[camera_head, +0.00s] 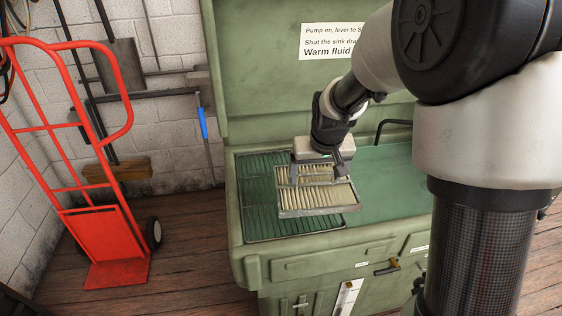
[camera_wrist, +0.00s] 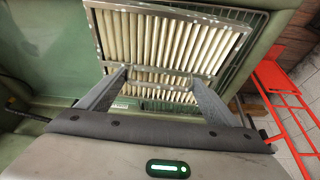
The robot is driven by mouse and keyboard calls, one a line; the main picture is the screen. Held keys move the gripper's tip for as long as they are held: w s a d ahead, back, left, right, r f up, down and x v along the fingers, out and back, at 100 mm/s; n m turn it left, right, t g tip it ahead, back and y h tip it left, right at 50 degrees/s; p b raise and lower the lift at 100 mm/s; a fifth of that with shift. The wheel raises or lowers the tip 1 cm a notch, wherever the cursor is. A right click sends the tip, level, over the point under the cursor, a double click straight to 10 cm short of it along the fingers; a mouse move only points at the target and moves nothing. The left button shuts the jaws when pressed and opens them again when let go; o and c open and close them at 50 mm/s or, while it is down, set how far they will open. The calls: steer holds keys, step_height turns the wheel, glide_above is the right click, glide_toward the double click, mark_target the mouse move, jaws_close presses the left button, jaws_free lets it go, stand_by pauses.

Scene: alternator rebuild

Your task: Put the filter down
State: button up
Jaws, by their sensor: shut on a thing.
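The filter (camera_head: 318,197) is a flat panel with cream pleats and a grey metal frame. In the head view the filter is over the wire rack (camera_head: 262,215) in the green parts washer's sink, slightly tilted. In the wrist view the filter (camera_wrist: 165,50) spreads out beyond both fingers of my gripper (camera_wrist: 155,88). I cannot tell whether its underside touches the rack.
The green washer top (camera_head: 385,185) to the right of the rack is clear. The washer's raised lid with a printed sign (camera_head: 332,42) stands behind. A red hand truck (camera_head: 105,240) stands on the floor at left.

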step_height(320, 180, up, 2)
steer(key=n+p, duration=0.1)
steer(key=p, duration=0.2)
glide_above(287, 169)
steer(key=shift+s+d+r, duration=0.15)
steer(key=shift+s+d, duration=0.05)
steer(key=shift+s, duration=0.2)
steer(key=f, duration=0.5)
steer(key=shift+w+a+f, duration=0.15)
steer(key=shift+a+f, duration=0.05)
steer(key=shift+f, duration=2.35)
